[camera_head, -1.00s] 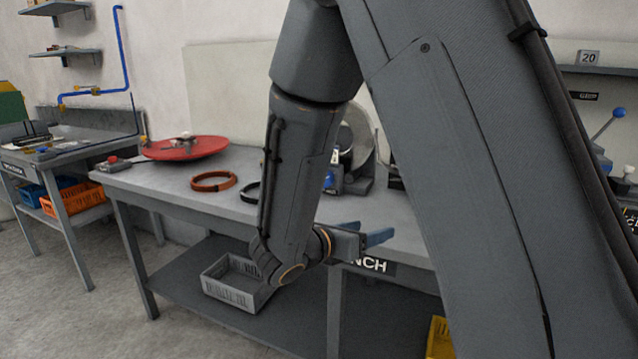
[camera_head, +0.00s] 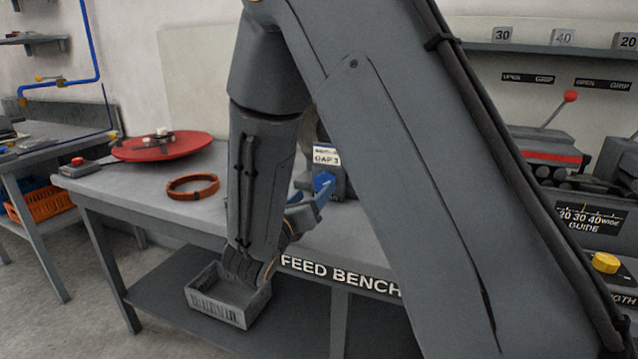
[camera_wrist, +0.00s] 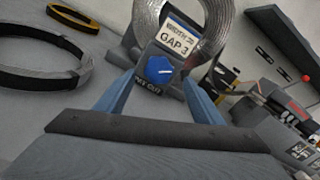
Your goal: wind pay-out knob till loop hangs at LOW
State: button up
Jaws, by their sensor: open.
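The pay-out knob is a blue round knob (camera_wrist: 159,69) with a white pointer line, in the wrist view. It sits on a dark box under a label reading GAP 3 (camera_wrist: 178,38), with "PAY OUT" partly readable below it. My gripper (camera_wrist: 160,92) is open, its two blue fingers pointing towards the knob from either side, apart from it as far as I can see. The knob shows in the head view (camera_head: 324,183), with my gripper (camera_head: 312,200) just in front. A silver coil (camera_wrist: 208,22) stands behind the box. No hanging loop or LOW mark is visible.
The feed bench (camera_head: 130,190) carries an orange ring (camera_head: 193,187) and a red turntable (camera_head: 161,146). A grey crate (camera_head: 229,297) is on the lower shelf. Dark and yellow rings (camera_wrist: 74,18) lie left in the wrist view. A red-handled clamp (camera_head: 545,145) stands at right.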

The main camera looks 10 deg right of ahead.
aim_at(324, 184)
jog(key=shift+x, duration=3)
jog(key=c, duration=1)
jog(key=shift+c, duration=0.2)
jog(key=shift+m, duration=0.4)
jog(key=m+b, duration=0.4)
jog(key=shift+f+m, duration=0.15)
jog(key=shift+m, duration=0.25)
jog(key=m+b, duration=0.5)
jog(key=shift+s+d, duration=0.1)
